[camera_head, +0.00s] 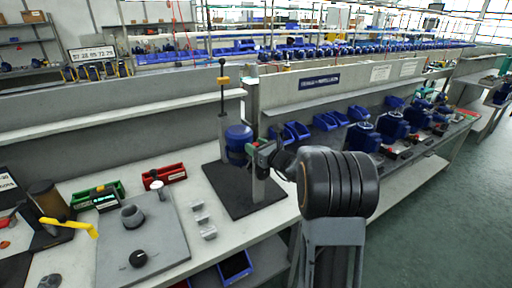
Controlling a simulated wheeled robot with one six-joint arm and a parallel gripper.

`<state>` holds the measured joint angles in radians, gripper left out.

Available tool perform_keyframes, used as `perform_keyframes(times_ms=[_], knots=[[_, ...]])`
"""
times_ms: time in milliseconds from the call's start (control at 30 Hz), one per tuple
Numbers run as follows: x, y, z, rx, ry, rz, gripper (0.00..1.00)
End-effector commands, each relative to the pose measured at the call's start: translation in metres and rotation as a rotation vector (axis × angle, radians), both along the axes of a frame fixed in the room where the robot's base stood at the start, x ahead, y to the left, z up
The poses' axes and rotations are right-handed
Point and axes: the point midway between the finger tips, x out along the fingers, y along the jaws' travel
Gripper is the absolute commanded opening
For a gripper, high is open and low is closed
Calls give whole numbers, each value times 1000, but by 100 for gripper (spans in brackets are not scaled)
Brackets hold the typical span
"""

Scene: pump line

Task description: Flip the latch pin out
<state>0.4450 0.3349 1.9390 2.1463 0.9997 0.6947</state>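A fixture with a tall upright post (222,95) stands on a black mat (228,192) on the bench. The post has a black knob on top and an orange-yellow collar. A blue cylindrical pump body (237,138) sits at the fixture. My gripper (256,152) is at the right side of the blue body, small and partly hidden by my arm's wrist. I cannot tell whether it touches the fixture, or whether its fingers are open or shut. I cannot make out a latch pin at this size; it may be hidden behind my gripper.
Left on the bench are a grey plate (170,247) with a knob and a cup-like part, a green bin (98,196), a red bin (164,176) and a yellow-handled tool (70,225). Blue pumps (363,138) line the bench at right. Floor at far right is clear.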

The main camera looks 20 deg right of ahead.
Motion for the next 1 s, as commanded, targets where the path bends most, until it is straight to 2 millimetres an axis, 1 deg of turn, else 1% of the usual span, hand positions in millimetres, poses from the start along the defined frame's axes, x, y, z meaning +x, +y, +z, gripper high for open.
perform_keyframes(times_ms=[33,400,467,667,867,1000], knots=[[0,0,0,0,0,0,40],[0,0,0,0,0,0,4],[0,0,0,0,0,0,0],[0,0,1,-1,0,0,0],[0,0,21,-2,-4,0,0],[0,0,22,-1,-3,0,0]])
